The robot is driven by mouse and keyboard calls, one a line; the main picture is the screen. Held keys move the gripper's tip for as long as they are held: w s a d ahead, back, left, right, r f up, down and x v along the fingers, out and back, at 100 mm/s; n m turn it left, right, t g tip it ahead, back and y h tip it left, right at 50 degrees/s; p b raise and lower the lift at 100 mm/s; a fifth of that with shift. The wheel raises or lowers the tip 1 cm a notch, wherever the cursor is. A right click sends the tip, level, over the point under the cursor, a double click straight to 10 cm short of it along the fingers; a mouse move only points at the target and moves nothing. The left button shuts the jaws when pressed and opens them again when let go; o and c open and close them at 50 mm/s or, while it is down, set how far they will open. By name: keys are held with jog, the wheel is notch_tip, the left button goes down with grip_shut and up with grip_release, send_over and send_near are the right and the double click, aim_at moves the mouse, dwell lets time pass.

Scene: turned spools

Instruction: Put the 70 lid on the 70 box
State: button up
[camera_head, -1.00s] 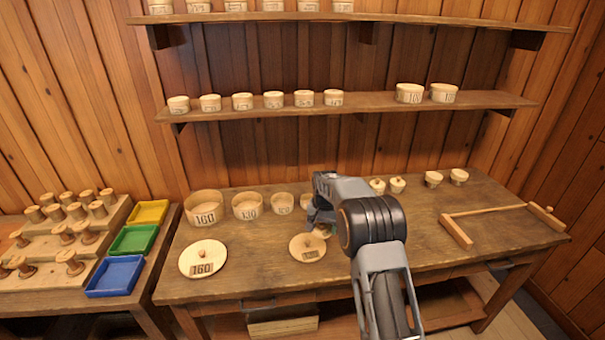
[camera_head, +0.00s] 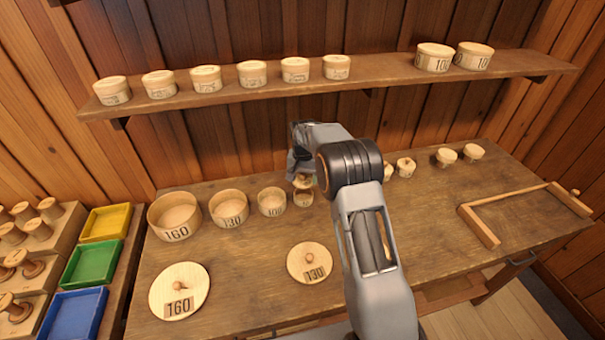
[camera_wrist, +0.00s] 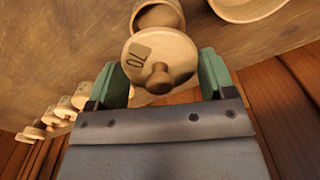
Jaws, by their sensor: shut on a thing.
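The 70 lid (camera_wrist: 155,52) is a round pale wooden disc with a knob and a dark "70" mark. My gripper (camera_wrist: 162,78) is shut on it, with a green finger on either side. In the head view my gripper (camera_head: 303,176) is partly hidden by my arm, over the back row. The 70 box (camera_head: 304,196) stands upright to the right of the 100 box, just below the lid. In the wrist view the open 70 box (camera_wrist: 158,17) shows beyond the lid, partly covered by it. The lid looks tilted and off the box's centre; I cannot tell whether they touch.
Open boxes 160 (camera_head: 174,216), 130 (camera_head: 229,209) and 100 (camera_head: 272,202) stand to the left. The 160 lid (camera_head: 180,291) and 130 lid (camera_head: 310,262) lie in front. Small lidded boxes (camera_head: 406,167) stand right. A shelf (camera_head: 380,86) hangs behind.

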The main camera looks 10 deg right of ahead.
aim_at(303, 180)
jog(key=shift+d+f+b, duration=0.1)
jog(key=shift+f+b, duration=1.35)
jog(key=shift+f, duration=1)
jog(key=shift+s, duration=0.15)
jog(key=shift+f, duration=0.2)
jog(key=o, duration=0.9)
jog(key=shift+c, duration=0.2)
jog(key=shift+r, duration=0.3)
jog(key=shift+r, duration=0.5)
